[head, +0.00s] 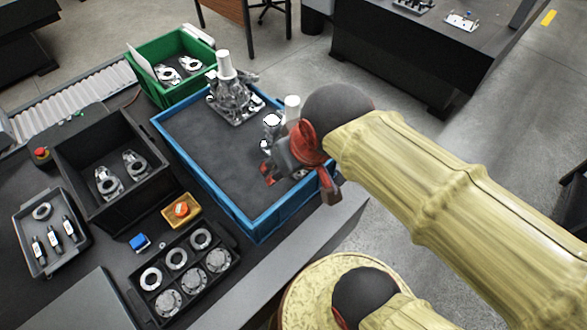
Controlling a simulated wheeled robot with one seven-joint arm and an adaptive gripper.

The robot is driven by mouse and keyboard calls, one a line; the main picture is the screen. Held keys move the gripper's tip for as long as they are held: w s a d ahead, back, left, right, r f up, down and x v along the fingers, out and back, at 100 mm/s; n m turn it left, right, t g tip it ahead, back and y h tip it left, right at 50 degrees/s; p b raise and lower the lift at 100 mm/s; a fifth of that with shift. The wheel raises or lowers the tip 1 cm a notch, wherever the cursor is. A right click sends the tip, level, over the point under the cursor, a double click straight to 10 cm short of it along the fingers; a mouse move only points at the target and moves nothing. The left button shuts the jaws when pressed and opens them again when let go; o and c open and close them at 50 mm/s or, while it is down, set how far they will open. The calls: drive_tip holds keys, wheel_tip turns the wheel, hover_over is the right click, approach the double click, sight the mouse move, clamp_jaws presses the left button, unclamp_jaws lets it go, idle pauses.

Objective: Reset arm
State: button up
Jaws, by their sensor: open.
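My gripper (297,180) is open, with red fingers, at the end of my arm in its pale yellow sleeve. It hangs over the right side of a blue-rimmed tray (216,198) with a dark grey floor. A metal assembly with a white cylinder on top (236,98) stands at the tray's far end. A second metal piece with a white top (291,104) is partly hidden behind my gripper. I see nothing clearly held between the fingers. Whether the gripper touches anything in the tray cannot be told.
Left of the tray are a green bin (149,52) and a black bin (70,160) with metal parts. A dark bench (400,55) stands at the back right.

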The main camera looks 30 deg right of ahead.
drive_tip(key=shift+s+d+f, duration=0.1)
drive_tip(key=shift+s+d, duration=0.1)
drive_tip(key=shift+s, duration=0.3)
drive_tip(key=shift+s+d+f, duration=0.1)
drive_tip(key=shift+s+d, duration=0.05)
drive_tip(key=shift+s, duration=0.3)
drive_tip(key=shift+r, duration=0.1)
idle(0.6)
